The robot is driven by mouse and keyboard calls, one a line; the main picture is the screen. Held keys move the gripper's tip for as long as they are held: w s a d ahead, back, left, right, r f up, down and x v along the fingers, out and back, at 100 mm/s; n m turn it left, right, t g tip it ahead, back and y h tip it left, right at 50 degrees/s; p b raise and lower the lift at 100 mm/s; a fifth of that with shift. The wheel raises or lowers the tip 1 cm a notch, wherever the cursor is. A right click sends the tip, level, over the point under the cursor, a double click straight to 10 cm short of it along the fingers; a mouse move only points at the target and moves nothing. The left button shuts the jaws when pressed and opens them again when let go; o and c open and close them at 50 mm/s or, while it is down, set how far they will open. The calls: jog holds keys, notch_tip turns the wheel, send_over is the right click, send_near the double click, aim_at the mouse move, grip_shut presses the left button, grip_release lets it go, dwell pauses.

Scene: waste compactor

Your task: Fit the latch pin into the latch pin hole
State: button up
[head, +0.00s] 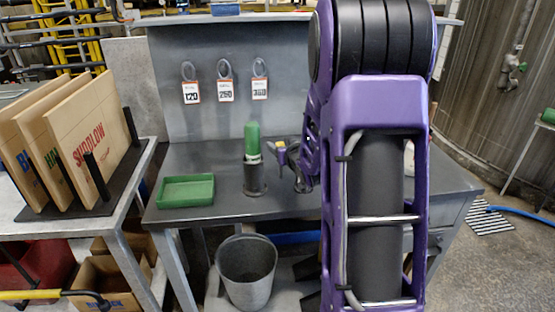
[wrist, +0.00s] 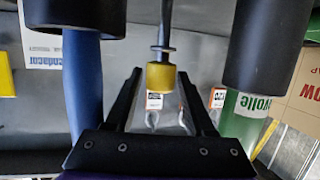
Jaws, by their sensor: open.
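In the wrist view, which looks upside down, my gripper (wrist: 161,78) is open. A yellow-headed piece with a grey metal shaft and collar (wrist: 160,77), which looks like the latch pin, shows between the two dark fingers. I cannot tell whether either finger touches it. In the head view my purple arm hides most of the gripper. A small yellow and purple item (head: 281,152) shows at the arm's left edge above the bench, and I cannot make out what it is. I cannot identify the latch pin hole in either view.
A green cylinder (head: 252,138) stands in a dark holder on the grey bench (head: 215,212); a blue cylinder (wrist: 82,85) shows in the wrist view. A green tray (head: 186,191) lies left. Tags (head: 225,91) hang behind. A bucket (head: 247,270) stands below; boards (head: 92,150) stand left.

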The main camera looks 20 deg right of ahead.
jog(key=shift+s, duration=0.1)
grip_shut()
dwell(1.2)
